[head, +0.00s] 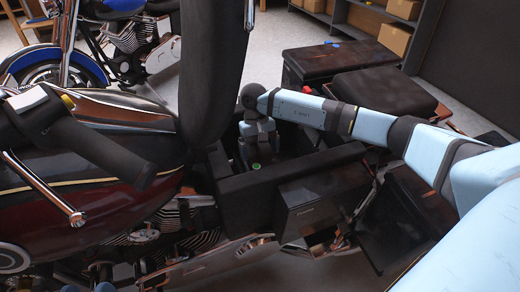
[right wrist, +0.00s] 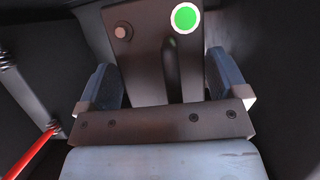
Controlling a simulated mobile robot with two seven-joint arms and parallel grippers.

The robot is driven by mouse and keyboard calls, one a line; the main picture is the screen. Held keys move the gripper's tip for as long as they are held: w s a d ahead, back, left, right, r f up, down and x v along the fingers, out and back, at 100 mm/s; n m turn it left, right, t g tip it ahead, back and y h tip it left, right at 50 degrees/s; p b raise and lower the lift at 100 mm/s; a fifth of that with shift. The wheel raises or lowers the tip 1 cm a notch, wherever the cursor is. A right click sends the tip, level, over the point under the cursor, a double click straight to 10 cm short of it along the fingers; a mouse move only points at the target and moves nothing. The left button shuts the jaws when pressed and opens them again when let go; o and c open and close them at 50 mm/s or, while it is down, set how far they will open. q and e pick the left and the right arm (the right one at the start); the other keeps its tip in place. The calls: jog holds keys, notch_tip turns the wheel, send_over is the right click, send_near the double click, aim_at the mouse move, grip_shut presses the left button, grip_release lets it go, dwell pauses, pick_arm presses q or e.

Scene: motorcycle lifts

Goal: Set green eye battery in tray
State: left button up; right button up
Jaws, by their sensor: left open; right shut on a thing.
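The green eye battery is a dark block with a round green spot and a bolt terminal on top. It fills the top middle of the right wrist view (right wrist: 143,70), and its green spot shows in the head view (head: 256,166). My right gripper (head: 254,158) points down, shut on the battery, with a blue finger on each side of it in the right wrist view (right wrist: 165,85). Battery and gripper are inside the dark walled tray (head: 245,184) under the raised seat. The battery's underside is hidden. Bluish tips of my left gripper (head: 88,288) show at the bottom edge, apart and empty.
The raised seat (head: 215,65) stands just left of my right arm. A black labelled box (head: 325,200) is right of the tray. Dark cases (head: 330,62) stand behind the arm. A red rod (right wrist: 32,152) shows at left in the wrist view.

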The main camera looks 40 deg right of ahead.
pick_arm(q)
jog(key=shift+f+b, duration=0.55)
jog(key=shift+f, duration=0.05)
pick_arm(e)
jog(key=shift+w+f, duration=0.15)
jog(key=shift+f, duration=0.45)
jog(key=o, duration=1.5)
jog(key=shift+o, duration=0.2)
jog(key=shift+f, duration=0.1)
pick_arm(q)
jog(key=shift+t, duration=0.7)
notch_tip(320, 180, up, 5)
jog(key=p, duration=0.4)
jog(key=shift+a+r, duration=0.1)
jog(key=shift+a, duration=0.05)
pick_arm(e)
jog(key=a+v, duration=0.1)
jog(key=v, duration=1.3)
jog(key=shift+d, duration=0.45)
